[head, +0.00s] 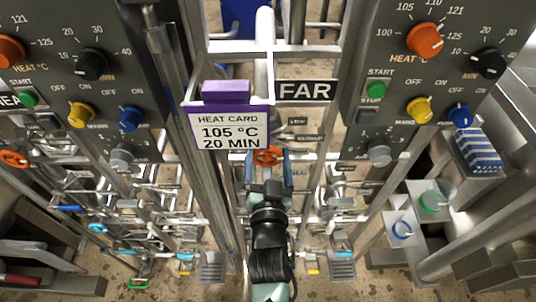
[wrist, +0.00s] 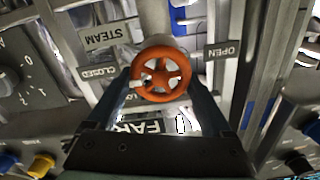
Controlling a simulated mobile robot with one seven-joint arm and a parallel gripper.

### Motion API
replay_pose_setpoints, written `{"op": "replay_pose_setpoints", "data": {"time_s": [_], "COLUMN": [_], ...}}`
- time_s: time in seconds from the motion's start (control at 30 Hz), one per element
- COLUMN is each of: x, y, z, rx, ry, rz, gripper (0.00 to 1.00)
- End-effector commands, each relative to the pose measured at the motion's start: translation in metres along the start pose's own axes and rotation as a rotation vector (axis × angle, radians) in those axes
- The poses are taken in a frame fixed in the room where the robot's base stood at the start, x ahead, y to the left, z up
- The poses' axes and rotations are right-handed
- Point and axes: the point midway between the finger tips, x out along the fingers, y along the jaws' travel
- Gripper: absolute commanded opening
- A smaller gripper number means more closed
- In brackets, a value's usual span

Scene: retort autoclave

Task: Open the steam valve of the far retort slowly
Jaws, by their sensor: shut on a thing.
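The steam valve's orange handwheel (wrist: 161,75) is in the middle of the wrist view, with a STEAM label (wrist: 105,36) at its upper left. A CLOSED label (wrist: 97,72) is on its left and an OPEN label (wrist: 223,51) on its right. The handwheel also shows in the head view (head: 267,156), below the FAR sign (head: 305,91). My gripper (head: 268,172) reaches up to it from below. In the wrist view its fingers (wrist: 163,88) stand on both sides of the wheel, shut on it. A small pale mark is on the wheel's left rim.
A purple-framed heat card (head: 229,130) reads 105 °C, 20 MIN, just left of the wheel. Control panels with knobs stand at left (head: 70,80) and right (head: 425,65). Another orange wheel (head: 14,158) is at far left. Pipes and pedals crowd the area below.

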Motion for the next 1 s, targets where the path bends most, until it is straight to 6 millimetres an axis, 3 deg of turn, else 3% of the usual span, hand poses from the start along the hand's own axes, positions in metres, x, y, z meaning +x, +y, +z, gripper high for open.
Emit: {"op": "replay_pose_setpoints", "data": {"time_s": [0.37,1.0], "x": [0.0001,0.0002], "y": [-0.0007,-0.004], "z": [-0.0001,0.0012], "rx": [-0.113,-0.617], "ry": [0.0,0.0], "rz": [0.001,0.001], "gripper": [0.29,0.29]}}
